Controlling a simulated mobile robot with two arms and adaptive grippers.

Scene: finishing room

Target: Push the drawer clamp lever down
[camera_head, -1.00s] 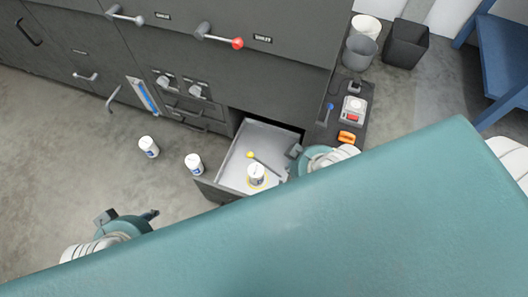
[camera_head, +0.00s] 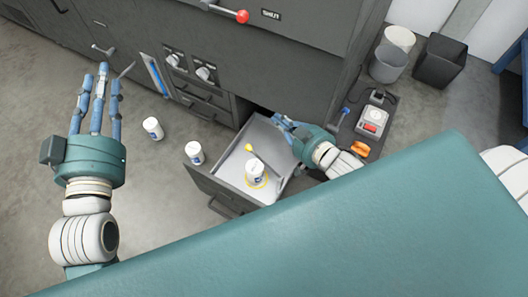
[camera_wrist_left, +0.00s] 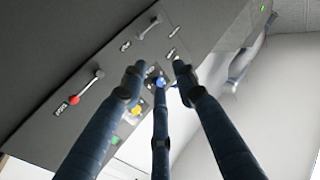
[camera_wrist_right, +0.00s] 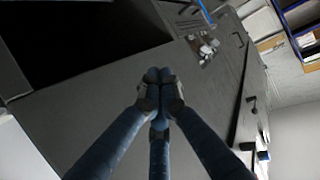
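The drawer (camera_head: 230,165) is pulled open from the dark cabinet. Inside it a yellow-knobbed lever (camera_head: 250,148) has a thin dark rod slanting down to the right; I take it as the clamp lever. A white bottle (camera_head: 254,172) stands on a yellow ring in the drawer. My right gripper (camera_head: 284,122) is over the drawer's back right part, right of the yellow knob and apart from it. Its fingertips meet, empty, in the right wrist view (camera_wrist_right: 160,82). My left gripper (camera_head: 98,80) is open and empty, left of the drawer; its spread fingers also show in the left wrist view (camera_wrist_left: 158,80).
Two white bottles, one left (camera_head: 153,128) and one near the drawer (camera_head: 194,152), stand on the floor. A red-knobbed lever (camera_head: 242,16) is on the cabinet front. Right of the drawer are a red-buttoned box (camera_head: 372,122) and an orange item (camera_head: 360,149). Bins (camera_head: 438,60) stand behind.

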